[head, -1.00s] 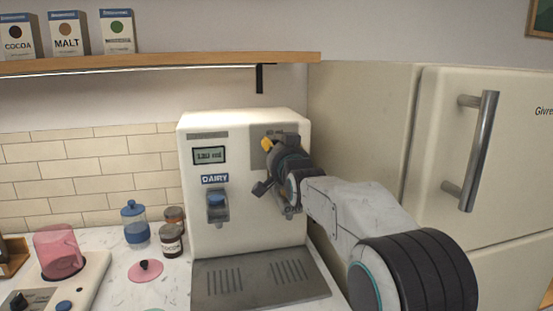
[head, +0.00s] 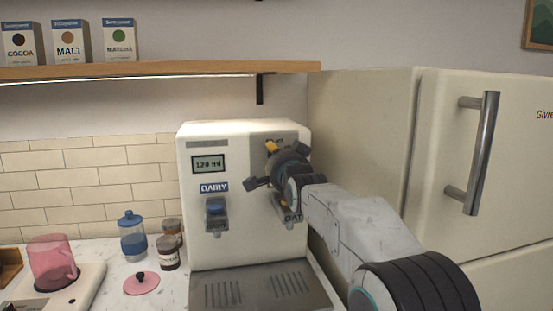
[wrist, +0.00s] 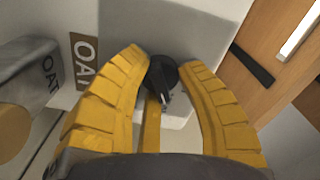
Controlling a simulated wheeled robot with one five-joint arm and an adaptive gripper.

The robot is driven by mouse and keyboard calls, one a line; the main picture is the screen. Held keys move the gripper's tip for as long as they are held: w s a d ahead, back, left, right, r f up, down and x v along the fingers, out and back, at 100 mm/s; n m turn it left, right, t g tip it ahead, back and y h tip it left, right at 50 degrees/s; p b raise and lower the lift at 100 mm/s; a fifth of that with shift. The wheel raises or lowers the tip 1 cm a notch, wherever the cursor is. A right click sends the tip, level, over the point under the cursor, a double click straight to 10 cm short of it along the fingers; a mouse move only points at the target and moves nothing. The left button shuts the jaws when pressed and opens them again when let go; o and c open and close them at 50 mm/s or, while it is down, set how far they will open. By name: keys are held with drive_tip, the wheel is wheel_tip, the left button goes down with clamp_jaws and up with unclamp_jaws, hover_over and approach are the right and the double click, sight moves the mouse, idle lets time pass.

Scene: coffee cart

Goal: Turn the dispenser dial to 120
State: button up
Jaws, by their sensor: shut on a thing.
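The cream dispenser (head: 235,247) stands on the counter against the tiled wall. Its small display (head: 209,163) reads 120 ml in the head view. The dial (wrist: 162,74) is a dark round knob on a grey panel, seen in the wrist view between the fingers. In the head view my gripper (head: 268,166) is at the dispenser's upper right front and hides the dial.
The DAIRY spout (head: 216,214) is left of my arm, and the OAT spout (wrist: 35,75) is close by the gripper. A fridge (head: 480,220) stands on the right. Jars, a pink lid (head: 141,284) and a pink jug (head: 51,262) are on the left.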

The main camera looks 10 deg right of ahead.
drive_tip(key=shift+r, duration=0.15)
drive_tip(key=o, duration=1.2)
drive_tip(key=shift+s, duration=0.1)
drive_tip(key=s, duration=1.1)
drive_tip(key=shift+s, duration=0.35)
